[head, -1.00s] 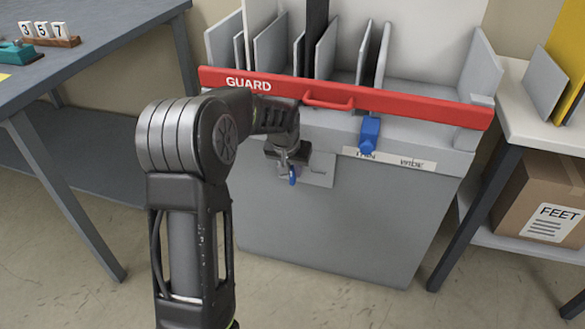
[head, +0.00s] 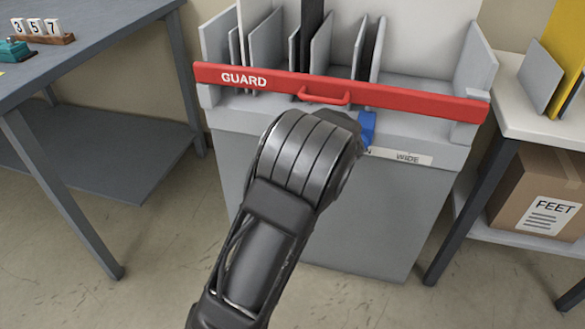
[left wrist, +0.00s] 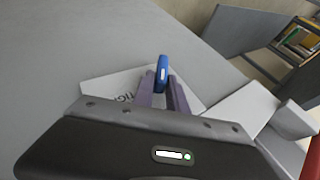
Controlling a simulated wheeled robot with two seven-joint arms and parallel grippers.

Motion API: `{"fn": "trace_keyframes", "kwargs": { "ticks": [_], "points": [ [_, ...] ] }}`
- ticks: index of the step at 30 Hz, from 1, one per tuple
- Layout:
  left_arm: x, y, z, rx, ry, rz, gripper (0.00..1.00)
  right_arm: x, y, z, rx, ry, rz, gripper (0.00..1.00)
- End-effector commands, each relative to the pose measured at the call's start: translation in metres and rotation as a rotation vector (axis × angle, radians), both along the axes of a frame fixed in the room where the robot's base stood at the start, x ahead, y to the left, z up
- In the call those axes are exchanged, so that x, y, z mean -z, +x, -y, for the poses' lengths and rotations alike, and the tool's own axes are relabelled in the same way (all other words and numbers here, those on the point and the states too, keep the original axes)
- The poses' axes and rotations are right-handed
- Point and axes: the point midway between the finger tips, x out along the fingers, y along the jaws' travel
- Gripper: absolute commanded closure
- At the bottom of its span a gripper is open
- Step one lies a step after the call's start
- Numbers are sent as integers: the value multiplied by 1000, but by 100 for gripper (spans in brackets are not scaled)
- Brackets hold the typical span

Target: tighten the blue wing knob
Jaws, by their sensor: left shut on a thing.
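The blue wing knob (left wrist: 163,70) stands between the two fingers of my left gripper (left wrist: 162,90) in the left wrist view. The fingers are shut on it. A pale plate with partly hidden lettering (left wrist: 105,88) lies behind the knob on the grey front of the machine (head: 390,215). My right gripper is in neither view.
A red GUARD bar (head: 410,97) crosses the machine's front, with upright grey dividers behind it. A dark table (head: 90,45) stands left; a white shelf with a FEET carton (head: 540,200) stands right.

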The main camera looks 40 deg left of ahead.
Motion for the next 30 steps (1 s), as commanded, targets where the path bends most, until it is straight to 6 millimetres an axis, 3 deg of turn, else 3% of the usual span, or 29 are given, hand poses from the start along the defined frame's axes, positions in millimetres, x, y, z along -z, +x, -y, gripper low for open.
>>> {"fn": "trace_keyframes", "kwargs": {
  "ticks": [21, 30],
  "points": [
    [20, 4, 10, 1, 639, -225, 100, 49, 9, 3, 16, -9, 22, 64],
    [24, 3, 10, -1, 818, -288, 100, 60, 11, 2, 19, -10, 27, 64]
  ]
}}
